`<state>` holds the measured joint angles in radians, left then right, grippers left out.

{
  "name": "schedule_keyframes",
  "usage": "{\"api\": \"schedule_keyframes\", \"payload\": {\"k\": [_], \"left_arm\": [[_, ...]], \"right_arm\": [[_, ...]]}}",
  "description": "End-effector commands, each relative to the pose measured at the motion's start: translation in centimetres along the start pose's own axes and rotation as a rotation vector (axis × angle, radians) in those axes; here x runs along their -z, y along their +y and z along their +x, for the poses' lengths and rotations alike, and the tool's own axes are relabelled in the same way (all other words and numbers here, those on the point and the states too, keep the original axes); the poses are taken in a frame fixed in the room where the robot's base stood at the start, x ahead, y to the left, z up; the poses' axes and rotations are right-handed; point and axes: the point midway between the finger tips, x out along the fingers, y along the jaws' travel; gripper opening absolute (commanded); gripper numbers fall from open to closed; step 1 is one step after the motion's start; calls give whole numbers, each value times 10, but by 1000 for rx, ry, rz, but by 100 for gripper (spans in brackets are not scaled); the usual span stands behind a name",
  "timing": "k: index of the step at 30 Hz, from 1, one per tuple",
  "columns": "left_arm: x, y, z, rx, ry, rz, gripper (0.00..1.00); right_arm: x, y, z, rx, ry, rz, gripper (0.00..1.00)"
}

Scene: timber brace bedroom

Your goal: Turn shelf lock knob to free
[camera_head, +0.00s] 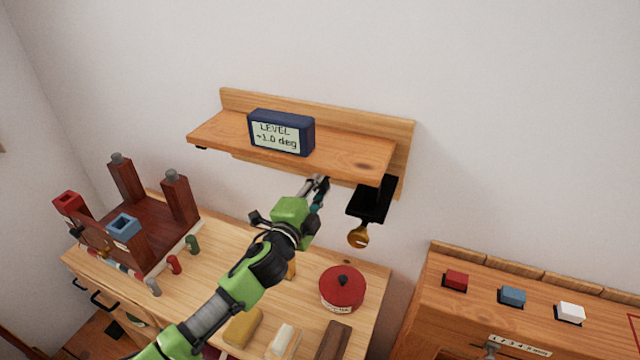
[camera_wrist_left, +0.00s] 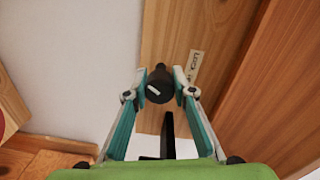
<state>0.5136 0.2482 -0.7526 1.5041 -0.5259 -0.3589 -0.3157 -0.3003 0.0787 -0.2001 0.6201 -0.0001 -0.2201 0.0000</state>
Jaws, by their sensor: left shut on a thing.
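The wall shelf (camera_head: 365,165) is a wooden plank with a back board. A blue level display (camera_head: 281,132) on it reads "LEVEL" and about 1.0 deg; its sign is hard to read. My left gripper (camera_head: 319,186) is under the shelf's front edge. The knob is hidden in the head view. My right gripper is not in view.
A black bracket (camera_head: 372,200) with a brass knob (camera_head: 358,236) hangs under the shelf's right end, close to my gripper. Below are a workbench with a red round tin (camera_head: 342,288) and a dark wooden stand (camera_head: 150,225). A cabinet with coloured buttons (camera_head: 512,296) stands right.

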Motion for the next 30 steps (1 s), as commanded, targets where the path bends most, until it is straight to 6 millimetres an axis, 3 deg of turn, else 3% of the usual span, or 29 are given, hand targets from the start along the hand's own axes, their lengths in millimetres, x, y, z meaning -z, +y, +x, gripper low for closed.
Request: {"api": "schedule_keyframes", "payload": {"k": [9, 26, 27, 28, 30], "left_arm": [[0, 0, 0, -1, -3, 130, 2], [0, 1, 0, -2, -5, 158, 2], [0, 1, 0, -2, -5, 158, 32], [0, 1, 0, -2, -5, 158, 39], [0, 1, 0, -2, -5, 157, 41]], "right_arm": [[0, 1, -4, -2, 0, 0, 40], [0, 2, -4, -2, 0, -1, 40], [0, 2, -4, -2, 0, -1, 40], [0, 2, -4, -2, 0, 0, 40], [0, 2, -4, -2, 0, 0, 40]]}}
